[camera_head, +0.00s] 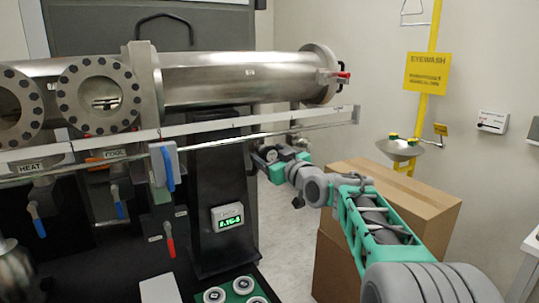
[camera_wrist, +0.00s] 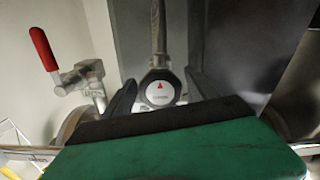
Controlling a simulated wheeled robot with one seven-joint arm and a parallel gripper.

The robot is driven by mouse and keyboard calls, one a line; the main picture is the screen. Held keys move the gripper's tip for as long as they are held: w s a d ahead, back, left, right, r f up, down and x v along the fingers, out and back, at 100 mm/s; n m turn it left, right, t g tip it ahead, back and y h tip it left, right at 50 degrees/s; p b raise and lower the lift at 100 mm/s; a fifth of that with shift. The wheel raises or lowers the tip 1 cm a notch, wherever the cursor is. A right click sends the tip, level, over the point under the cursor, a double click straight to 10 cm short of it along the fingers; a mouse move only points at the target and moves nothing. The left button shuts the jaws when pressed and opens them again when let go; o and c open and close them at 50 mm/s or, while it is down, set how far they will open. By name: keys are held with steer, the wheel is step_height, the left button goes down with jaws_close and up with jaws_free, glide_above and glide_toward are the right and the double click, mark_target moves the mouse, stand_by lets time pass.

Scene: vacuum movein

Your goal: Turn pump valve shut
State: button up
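In the wrist view, a round white valve cap (camera_wrist: 159,93) with a red triangle and small unreadable lettering sits straight ahead. A grey metal bar or pipe (camera_wrist: 158,28) runs upward behind it. My gripper (camera_wrist: 160,84) is open, with one dark finger on each side of the cap and nothing visibly clamped. I cannot tell whether the fingers touch it.
A red-handled valve (camera_wrist: 43,48) stands left in the wrist view. In the head view, the steel tube (camera_head: 235,80) and rail (camera_head: 200,127) lie above my gripper. Blue levers (camera_head: 167,168) and a red lever (camera_head: 170,246) hang left. A cardboard box (camera_head: 425,205) stands behind my arm.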

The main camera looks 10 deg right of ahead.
steer(key=c, duration=1.3)
steer(key=shift+o, duration=0.2)
